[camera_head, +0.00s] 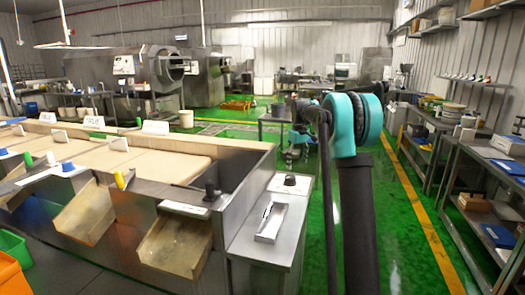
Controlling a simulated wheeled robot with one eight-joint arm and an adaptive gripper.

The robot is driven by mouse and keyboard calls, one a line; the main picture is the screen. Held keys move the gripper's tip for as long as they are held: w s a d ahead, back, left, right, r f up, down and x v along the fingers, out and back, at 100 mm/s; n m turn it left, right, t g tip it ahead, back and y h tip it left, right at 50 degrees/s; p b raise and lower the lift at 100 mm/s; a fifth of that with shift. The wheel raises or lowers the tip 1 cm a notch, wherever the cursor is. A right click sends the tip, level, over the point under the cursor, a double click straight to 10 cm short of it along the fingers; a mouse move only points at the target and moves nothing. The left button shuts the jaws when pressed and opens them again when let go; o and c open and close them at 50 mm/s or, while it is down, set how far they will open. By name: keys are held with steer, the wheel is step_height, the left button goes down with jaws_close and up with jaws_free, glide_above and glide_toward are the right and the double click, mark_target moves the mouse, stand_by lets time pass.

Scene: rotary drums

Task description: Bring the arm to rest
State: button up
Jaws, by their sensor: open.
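My arm shows right of centre. A dark link rises from the bottom edge to a large teal and black joint, and a thin dark part hangs down just left of it. Smaller teal and grey parts show behind, left of the joint. I cannot make out my gripper or its fingertips among these parts. No held object is visible.
A long steel workbench with board tops (172,162) and sloped chutes (172,247) fills the left. A steel side table (270,252) stands close left of my arm. Metal shelves (484,142) line the right. Green floor (405,235) is clear between. Large drum machines (158,72) stand behind.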

steer(key=s+d+f+m+t, duration=0.1)
steer(key=s+f, duration=0.5)
steer(key=s, duration=0.9)
steer(key=s+f+m+t, duration=0.1)
steer(key=s+f+m, duration=0.2)
steer(key=s, duration=1.3)
steer(key=s+d+f+m+t, duration=0.1)
steer(key=s+f+m, duration=0.2)
steer(key=s+f, duration=0.5)
steer(key=s, duration=0.7)
steer(key=shift+s+d+f, duration=0.35)
steer(key=shift+s+f, duration=0.05)
